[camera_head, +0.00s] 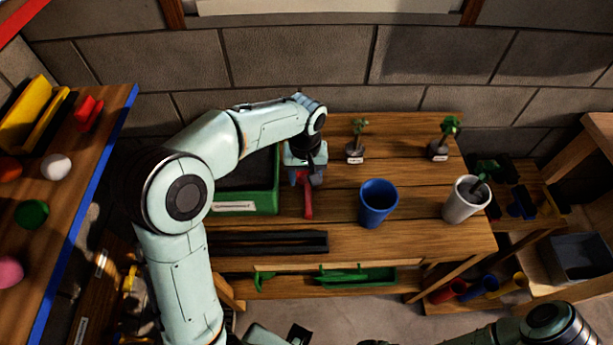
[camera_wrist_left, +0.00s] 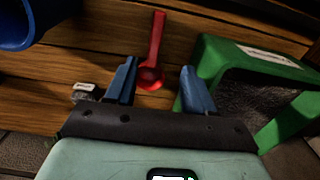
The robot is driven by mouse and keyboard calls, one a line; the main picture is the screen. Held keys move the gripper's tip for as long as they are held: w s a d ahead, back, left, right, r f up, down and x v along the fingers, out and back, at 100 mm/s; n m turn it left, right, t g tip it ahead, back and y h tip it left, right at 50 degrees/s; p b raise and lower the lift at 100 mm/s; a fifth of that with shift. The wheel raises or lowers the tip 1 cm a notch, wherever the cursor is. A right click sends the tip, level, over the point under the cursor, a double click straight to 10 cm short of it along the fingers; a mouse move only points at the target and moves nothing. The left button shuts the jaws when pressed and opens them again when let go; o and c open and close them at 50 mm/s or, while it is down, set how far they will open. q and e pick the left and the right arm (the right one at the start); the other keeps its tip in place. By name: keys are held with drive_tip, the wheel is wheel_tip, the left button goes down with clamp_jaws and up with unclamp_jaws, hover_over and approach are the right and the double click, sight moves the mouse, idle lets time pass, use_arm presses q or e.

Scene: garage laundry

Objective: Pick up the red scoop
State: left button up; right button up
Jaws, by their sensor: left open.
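The red scoop (camera_head: 308,200) lies on the wooden bench, between the green tray and the blue cup. Its handle points toward the front of the bench. In the left wrist view the red scoop (camera_wrist_left: 154,58) shows whole, with its round bowl nearest my fingers. My left gripper (camera_head: 306,178) reaches down over the bowl end and hides part of it in the head view. In the left wrist view my left gripper (camera_wrist_left: 158,82) is open, its blue fingers on either side of the bowl, with nothing held. I cannot tell the exact height of the fingertips above the bench.
The green tray (camera_head: 233,209) with dark contents stands close beside the left gripper. A blue cup (camera_head: 378,203) and a white cup (camera_head: 466,200) stand to the right. Small labelled plants (camera_head: 355,152) stand behind. A long black tray (camera_head: 266,242) lies at the front left.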

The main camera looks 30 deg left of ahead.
use_arm(q)
hover_over(308, 199)
drive_tip(key=f, duration=0.4)
drive_tip(key=s+f, duration=0.1)
drive_tip(key=f, duration=0.2)
drive_tip(key=shift+a+b, duration=0.2)
drive_tip(key=shift+b, duration=0.15)
drive_tip(key=shift+w+d+f, duration=0.1)
drive_tip(key=shift+w+f, duration=0.05)
drive_tip(key=shift+f, duration=0.9)
drive_tip(key=shift+w+d+f, duration=0.1)
drive_tip(key=shift+w+f, duration=0.05)
drive_tip(key=shift+f, duration=0.9)
drive_tip(key=shift+w+d+f, duration=0.1)
drive_tip(key=shift+w+f, duration=0.05)
drive_tip(key=shift+f, duration=0.9)
clamp_jaws()
